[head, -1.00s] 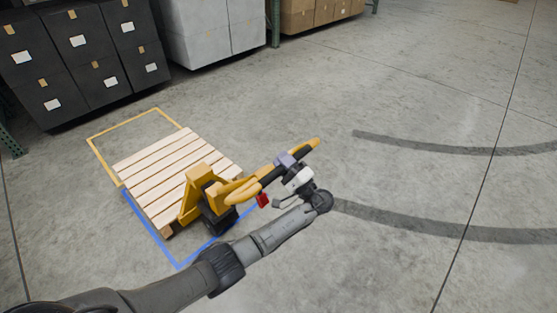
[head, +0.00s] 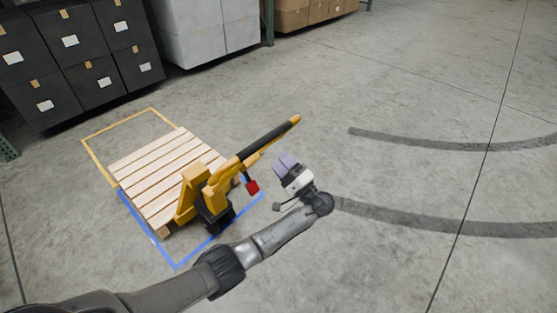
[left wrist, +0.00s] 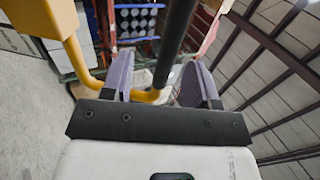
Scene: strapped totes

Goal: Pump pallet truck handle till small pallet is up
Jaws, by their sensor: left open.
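The yellow pallet truck (head: 196,187) stands at the near right side of the small wooden pallet (head: 150,173). Its yellow handle with a black grip (head: 265,145) slants up to the right. A red part (head: 252,187) hangs below the handle. My left gripper (head: 284,162) is open, just right of and below the handle in the head view, with a gap showing there. In the left wrist view a black bar of the handle (left wrist: 174,40) shows between the spread fingers (left wrist: 162,85), and I see no finger closed on it. The forks are hidden under the pallet. My right gripper is not in view.
Blue floor lines (head: 150,236) and yellow floor lines (head: 98,151) border the pallet area. Black boxes (head: 70,60) and white boxes (head: 205,30) stand at the back left. The floor to the right is clear, with dark curved marks (head: 440,219).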

